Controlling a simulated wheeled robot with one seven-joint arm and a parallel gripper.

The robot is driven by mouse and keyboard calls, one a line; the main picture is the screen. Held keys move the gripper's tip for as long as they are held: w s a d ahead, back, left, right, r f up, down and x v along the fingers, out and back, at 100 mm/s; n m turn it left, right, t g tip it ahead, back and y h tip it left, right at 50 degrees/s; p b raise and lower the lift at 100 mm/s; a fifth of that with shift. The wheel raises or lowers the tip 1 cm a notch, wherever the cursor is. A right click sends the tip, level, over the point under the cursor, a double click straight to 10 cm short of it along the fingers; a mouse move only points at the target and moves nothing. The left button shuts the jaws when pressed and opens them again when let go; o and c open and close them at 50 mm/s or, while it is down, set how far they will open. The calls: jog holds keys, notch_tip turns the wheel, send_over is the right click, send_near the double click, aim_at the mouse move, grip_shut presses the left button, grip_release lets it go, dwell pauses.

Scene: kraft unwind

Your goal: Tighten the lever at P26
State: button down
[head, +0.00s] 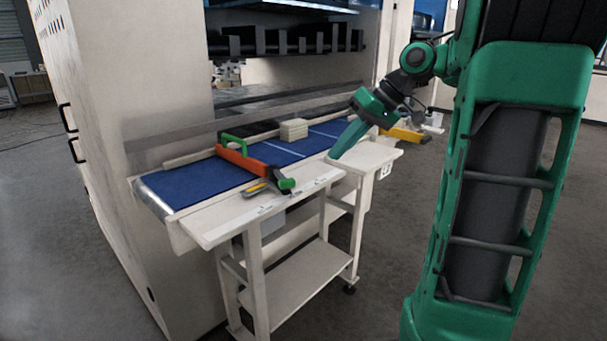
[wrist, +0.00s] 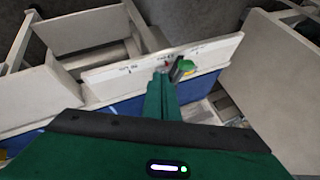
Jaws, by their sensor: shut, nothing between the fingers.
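My gripper (head: 335,153) is shut and empty, pointing down over the front side of the machine's blue bed. In the wrist view its closed green fingers (wrist: 161,82) reach toward a pale labelled strip (wrist: 205,58). A dark lever with a green end (wrist: 185,69) stands by this strip, just right of the fingertips; whether they touch is unclear. In the head view, a dark lever with a green end (head: 285,184) sits at the near end of an orange bar, left of my gripper. I cannot tell whether both views show the same lever. The labels are too small to read.
The orange bar (head: 246,163) with a green handle lies across the blue bed (head: 190,185). A pale block stack (head: 293,130) sits farther back. A yellow part (head: 405,134) is right of my gripper. A pale stand (head: 300,272) is below. Open floor lies in front.

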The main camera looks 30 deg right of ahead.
aim_at(280, 179)
jog(key=w+a+f, duration=0.3)
jog(key=a+f, duration=0.3)
jog(key=a, duration=0.1)
jog(key=shift+w+a, duration=0.2)
jog(key=shift+w, duration=0.05)
dwell(0.4)
